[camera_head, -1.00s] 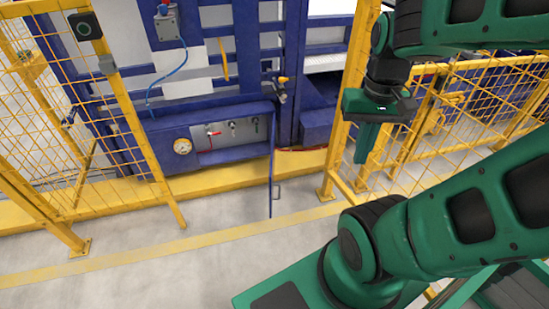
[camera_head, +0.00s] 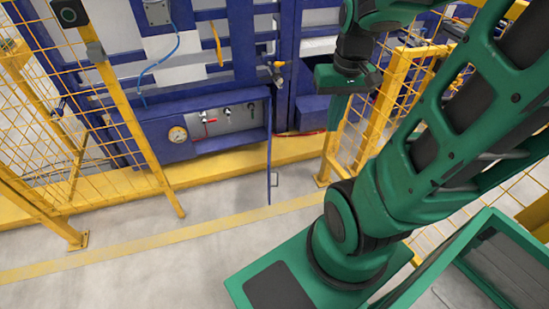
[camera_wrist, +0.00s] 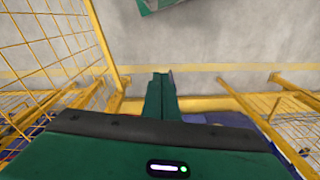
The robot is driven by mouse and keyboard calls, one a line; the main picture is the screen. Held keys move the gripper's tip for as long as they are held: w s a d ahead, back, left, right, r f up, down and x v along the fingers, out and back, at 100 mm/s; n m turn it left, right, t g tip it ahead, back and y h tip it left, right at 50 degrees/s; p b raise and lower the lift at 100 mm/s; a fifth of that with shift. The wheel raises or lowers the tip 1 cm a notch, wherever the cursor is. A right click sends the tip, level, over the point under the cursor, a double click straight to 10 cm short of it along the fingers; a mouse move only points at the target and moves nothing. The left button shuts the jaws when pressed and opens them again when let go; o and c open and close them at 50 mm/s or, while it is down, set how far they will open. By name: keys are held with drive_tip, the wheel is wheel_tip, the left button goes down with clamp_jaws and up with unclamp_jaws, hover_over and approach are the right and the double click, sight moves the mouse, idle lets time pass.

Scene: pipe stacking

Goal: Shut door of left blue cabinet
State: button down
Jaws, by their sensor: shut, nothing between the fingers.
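The blue cabinet (camera_head: 150,141) is low on the blue machine in the head view. A small handle (camera_head: 275,180) is on the door's right face. My gripper (camera_head: 335,138) points down, shut and empty, to the right of the door and apart from it in the picture. In the wrist view the closed fingers (camera_wrist: 162,76) show over the floor; I cannot make out the door there.
Yellow mesh fences (camera_head: 75,130) stand at left, and another fence (camera_head: 385,105) is behind and right of my gripper. A yellow kerb (camera_head: 215,165) runs below the cabinet. The grey floor (camera_head: 170,265) before the door is clear.

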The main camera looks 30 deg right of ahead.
drive_tip(key=w+d+f+n+t+y, duration=0.1)
drive_tip(key=w+d+f+t, duration=0.15)
drive_tip(key=w+f, duration=0.85)
drive_tip(key=w+d+f+t+y, duration=0.15)
drive_tip(key=w+d+f, duration=0.25)
drive_tip(key=w+f, duration=0.75)
wheel_tip(320, 180, down, 14)
drive_tip(key=d+m+t, duration=0.1)
drive_tip(key=d+t, duration=0.1)
drive_tip(key=w+a+f, duration=0.4)
drive_tip(key=w+f, duration=0.3)
drive_tip(key=shift+w+a+f, duration=0.2)
drive_tip(key=shift+a+f, duration=0.15)
